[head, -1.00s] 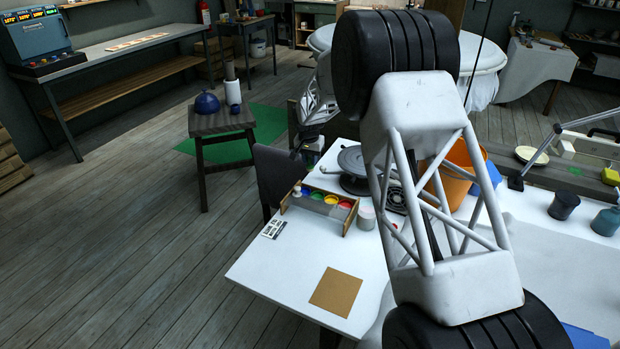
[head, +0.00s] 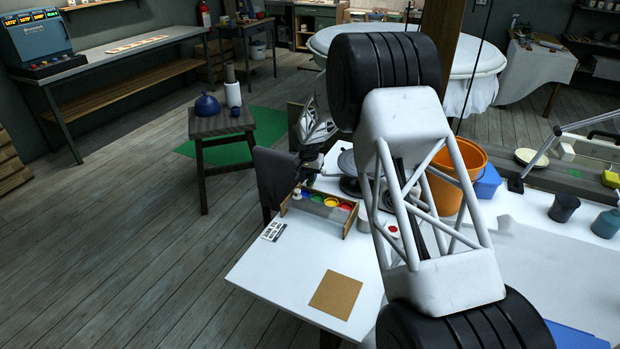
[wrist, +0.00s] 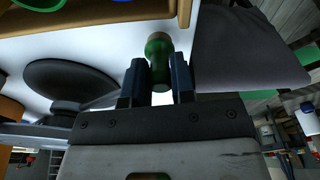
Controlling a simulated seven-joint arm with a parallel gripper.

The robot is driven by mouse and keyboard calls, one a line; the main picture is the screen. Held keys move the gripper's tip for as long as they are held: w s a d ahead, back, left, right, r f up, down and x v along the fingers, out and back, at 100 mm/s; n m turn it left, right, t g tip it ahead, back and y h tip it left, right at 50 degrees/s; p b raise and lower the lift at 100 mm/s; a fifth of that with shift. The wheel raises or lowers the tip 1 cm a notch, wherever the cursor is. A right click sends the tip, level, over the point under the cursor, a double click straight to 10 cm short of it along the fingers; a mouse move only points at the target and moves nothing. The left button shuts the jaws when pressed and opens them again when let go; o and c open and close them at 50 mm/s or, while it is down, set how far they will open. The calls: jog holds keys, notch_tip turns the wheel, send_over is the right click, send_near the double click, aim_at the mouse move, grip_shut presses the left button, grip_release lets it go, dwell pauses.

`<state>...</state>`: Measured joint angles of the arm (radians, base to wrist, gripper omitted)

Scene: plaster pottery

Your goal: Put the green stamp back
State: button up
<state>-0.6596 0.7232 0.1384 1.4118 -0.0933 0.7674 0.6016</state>
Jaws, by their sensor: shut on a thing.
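My gripper (wrist: 157,75) is shut on the green stamp (wrist: 158,60), with one dark blue finger on each side of it in the wrist view. In the head view my gripper (head: 311,158) is small and dark, just behind the wooden rack (head: 308,220); the stamp in it cannot be made out there. The rack holds a row of coloured round pads, with green, blue, yellow and red showing. In the wrist view the rack's wooden edge (wrist: 90,22) runs along the top, close to the stamp. I cannot tell whether the stamp touches anything.
A dark round turntable (wrist: 80,82) lies beside my gripper. A grey chair back (head: 276,178) stands close on the other side. An orange bucket (head: 456,176) is to the right. A brown square board (head: 336,294) lies on the white table (head: 280,275), whose front left is mostly clear.

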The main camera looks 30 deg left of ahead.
aim_at(309, 184)
jog(key=shift+f, duration=0.45)
jog(key=shift+f, duration=0.2)
jog(key=o, duration=0.9)
jog(key=shift+r, duration=0.2)
notch_tip(309, 184, up, 12)
jog(key=s, duration=0.1)
jog(key=shift+s, duration=0.2)
jog(key=shift+d, duration=0.15)
dwell(0.5)
